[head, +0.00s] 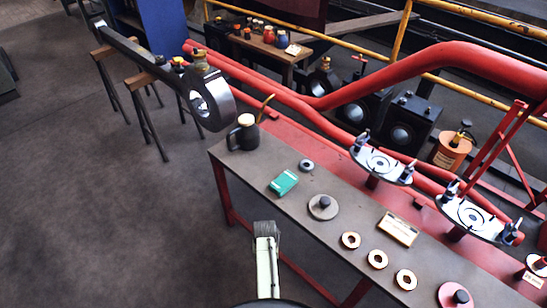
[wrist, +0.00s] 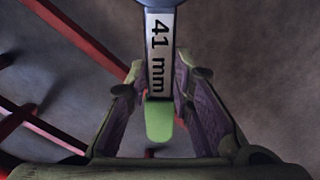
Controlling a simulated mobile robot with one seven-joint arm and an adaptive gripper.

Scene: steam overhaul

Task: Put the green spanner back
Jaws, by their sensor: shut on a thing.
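The spanner (wrist: 160,52) is between the fingers of my gripper (wrist: 160,80) in the wrist view. Its flat pale handle is marked "41 mm", and its near end is green. The gripper is shut on this handle. A blue-grey rounded part shows at the top edge, cut off by the frame. In the head view my gripper (head: 265,229) is low in the middle, in front of the bench's near edge. The spanner cannot be made out clearly there. No empty place for a spanner can be made out.
A large rod (head: 140,55) rests on trestles at left.

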